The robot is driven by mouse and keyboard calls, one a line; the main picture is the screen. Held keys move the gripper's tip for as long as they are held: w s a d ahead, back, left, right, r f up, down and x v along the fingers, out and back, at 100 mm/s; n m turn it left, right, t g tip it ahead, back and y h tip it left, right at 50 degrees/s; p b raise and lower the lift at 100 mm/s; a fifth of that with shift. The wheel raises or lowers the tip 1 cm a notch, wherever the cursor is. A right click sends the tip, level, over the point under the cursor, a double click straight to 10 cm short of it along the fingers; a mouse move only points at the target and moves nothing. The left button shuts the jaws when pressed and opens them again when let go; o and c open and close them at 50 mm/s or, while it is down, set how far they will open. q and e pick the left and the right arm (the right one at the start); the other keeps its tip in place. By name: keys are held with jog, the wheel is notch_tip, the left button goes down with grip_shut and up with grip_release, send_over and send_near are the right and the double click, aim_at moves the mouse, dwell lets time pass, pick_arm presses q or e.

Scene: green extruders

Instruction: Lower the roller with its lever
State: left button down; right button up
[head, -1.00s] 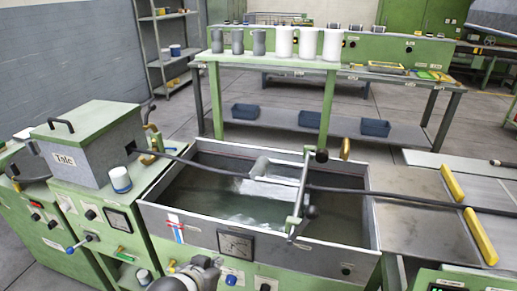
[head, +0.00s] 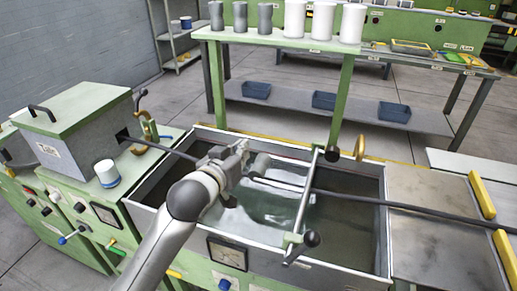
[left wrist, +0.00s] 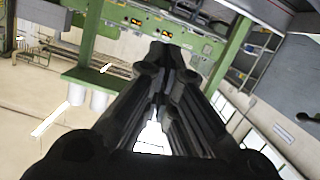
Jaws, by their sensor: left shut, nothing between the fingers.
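A grey rounded part (head: 261,163), possibly the roller, sits over the water left of the bar. My left gripper (head: 240,152) is over the tank's left part, close to this grey part; contact cannot be told. Its fingers (left wrist: 166,52) are shut and empty in the left wrist view. My right gripper is out of view.
A dark cable (head: 425,213) runs across the tank. The Talc box (head: 75,140) and a white cup (head: 106,172) stand left. A green bench (head: 280,42) with grey and white cylinders is behind. Yellow bars (head: 482,195) lie on the right plate.

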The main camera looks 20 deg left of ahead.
pick_arm(q)
jog(key=x, duration=0.4)
jog(key=p, duration=0.2)
send_over(258, 160)
jog(key=shift+w+a+f, duration=0.1)
jog(key=shift+a+f, duration=0.2)
jog(key=shift+f, duration=0.4)
jog(key=f, duration=0.3)
jog(key=shift+d, duration=0.2)
jog(key=shift+s+d+f, duration=0.1)
jog(key=shift+s+f, duration=0.1)
jog(key=shift+f, duration=0.35)
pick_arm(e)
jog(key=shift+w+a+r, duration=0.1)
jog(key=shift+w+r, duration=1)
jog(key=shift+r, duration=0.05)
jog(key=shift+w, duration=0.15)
